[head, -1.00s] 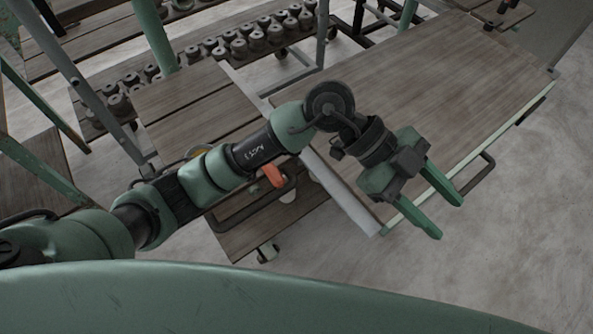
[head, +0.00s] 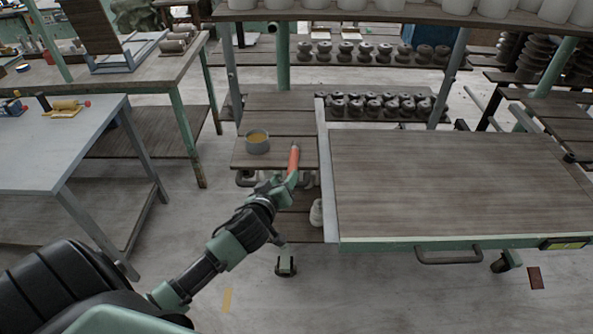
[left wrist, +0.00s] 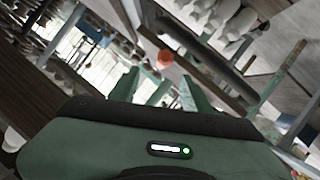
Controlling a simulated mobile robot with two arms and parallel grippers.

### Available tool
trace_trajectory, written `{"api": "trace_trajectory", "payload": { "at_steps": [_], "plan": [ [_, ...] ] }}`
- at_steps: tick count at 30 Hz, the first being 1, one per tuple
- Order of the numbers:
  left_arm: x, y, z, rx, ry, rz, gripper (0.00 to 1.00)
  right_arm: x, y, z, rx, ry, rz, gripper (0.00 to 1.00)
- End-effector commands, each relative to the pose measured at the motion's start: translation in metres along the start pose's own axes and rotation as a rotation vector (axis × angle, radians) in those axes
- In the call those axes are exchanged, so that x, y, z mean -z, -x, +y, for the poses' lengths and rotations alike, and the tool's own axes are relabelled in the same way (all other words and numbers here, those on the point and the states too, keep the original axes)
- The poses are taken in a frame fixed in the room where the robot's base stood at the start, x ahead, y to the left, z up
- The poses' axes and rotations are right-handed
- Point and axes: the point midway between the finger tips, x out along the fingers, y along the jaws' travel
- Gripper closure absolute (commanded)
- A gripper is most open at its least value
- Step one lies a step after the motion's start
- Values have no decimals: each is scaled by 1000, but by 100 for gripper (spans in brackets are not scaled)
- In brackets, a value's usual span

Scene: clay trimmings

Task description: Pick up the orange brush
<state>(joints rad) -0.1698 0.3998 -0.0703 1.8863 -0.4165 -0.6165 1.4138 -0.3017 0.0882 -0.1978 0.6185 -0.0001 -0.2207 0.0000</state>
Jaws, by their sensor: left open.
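The orange brush (head: 294,158) lies near the right edge of a small wooden cart top, beside the larger table, in the head view. In the left wrist view a round orange end of it (left wrist: 164,58) shows just beyond the fingertips. My left gripper (head: 286,182) is at the near end of the brush, by the cart's front edge. Its two green fingers (left wrist: 144,84) are apart with nothing between them. In the head view the gripper partly overlaps the near end of the brush, so contact cannot be told. My right gripper is not in view.
A grey bowl with amber contents (head: 257,148) stands left of the brush on the cart (head: 275,128). A large wooden-topped table (head: 450,185) borders it on the right. A grey table (head: 60,150) stands at left. White jars (head: 316,212) sit lower down.

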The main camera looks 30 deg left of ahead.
Motion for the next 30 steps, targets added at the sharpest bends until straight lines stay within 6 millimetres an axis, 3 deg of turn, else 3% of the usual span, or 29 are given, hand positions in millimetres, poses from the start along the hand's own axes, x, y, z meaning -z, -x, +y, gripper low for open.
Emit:
{"api": "trace_trajectory", "payload": {
  "at_steps": [10, 19, 29, 30],
  "plan": [
    [2, -31, -3, 14, -2, -2, 52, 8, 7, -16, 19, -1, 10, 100],
    [0, -70, -2, 13, -1, -2, 52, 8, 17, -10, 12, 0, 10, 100],
    [-1, -76, -3, 12, 1, -3, 52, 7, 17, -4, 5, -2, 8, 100],
    [-1, -76, -3, 12, 1, -3, 60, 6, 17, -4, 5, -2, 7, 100]
  ]
}}
